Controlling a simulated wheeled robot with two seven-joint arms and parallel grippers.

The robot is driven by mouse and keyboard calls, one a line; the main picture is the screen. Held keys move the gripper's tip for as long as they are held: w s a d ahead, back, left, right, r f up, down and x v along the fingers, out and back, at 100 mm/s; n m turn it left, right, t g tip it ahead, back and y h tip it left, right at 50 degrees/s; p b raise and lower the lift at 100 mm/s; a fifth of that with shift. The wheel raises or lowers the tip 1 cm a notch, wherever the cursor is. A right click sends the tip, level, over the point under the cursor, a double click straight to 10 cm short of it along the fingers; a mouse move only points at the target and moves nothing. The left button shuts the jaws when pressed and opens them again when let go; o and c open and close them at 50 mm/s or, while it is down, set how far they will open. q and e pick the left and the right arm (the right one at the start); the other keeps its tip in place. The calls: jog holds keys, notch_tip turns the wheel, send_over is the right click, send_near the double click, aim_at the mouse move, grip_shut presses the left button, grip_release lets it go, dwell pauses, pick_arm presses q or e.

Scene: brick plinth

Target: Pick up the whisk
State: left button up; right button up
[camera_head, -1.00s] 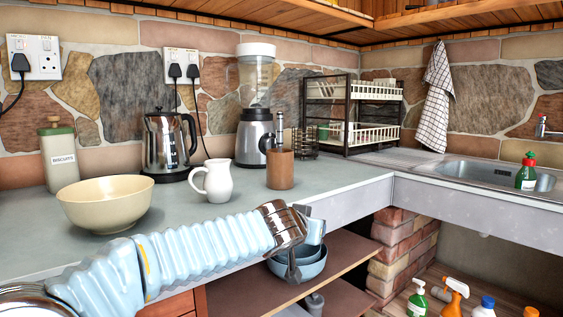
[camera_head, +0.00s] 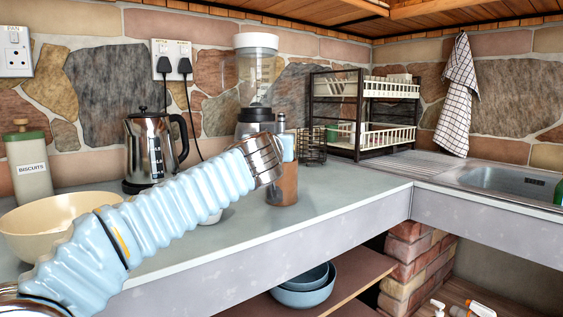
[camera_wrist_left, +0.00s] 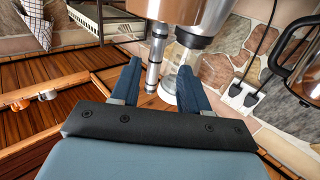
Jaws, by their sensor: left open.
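A slim silver handle (camera_head: 281,122) stands upright out of a brown pot (camera_head: 283,186) on the counter. It may be the whisk; its lower end is hidden in the pot. In the left wrist view, which is upside down, the handle (camera_wrist_left: 155,60) appears between the finger lines of my left gripper (camera_wrist_left: 158,78). The fingers are open, and I see no contact. In the head view my left gripper (camera_head: 289,147) is in front of the pot's upper part, pointing away, and its fingers are mostly hidden by the wrist. My right gripper is not in view.
A blender (camera_head: 256,75) stands behind the pot, with a kettle (camera_head: 150,150) to the left. A cream bowl (camera_head: 40,228) is at the front left. The white jug is mostly hidden by my arm. A dish rack (camera_head: 365,115) stands right. The counter right of the pot is clear.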

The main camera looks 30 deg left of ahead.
pick_arm(q)
jog(key=x, duration=0.1)
jog(key=p+x, duration=0.1)
jog(key=x, duration=0.1)
jog(key=p+x, duration=0.1)
jog(key=shift+w+d+r, duration=0.1)
jog(key=shift+w+r, duration=0.25)
jog(key=shift+w, duration=0.15)
jog(key=shift+w+f+p, duration=0.1)
jog(key=shift+w+p, duration=0.05)
jog(key=shift+p, duration=0.15)
grip_shut()
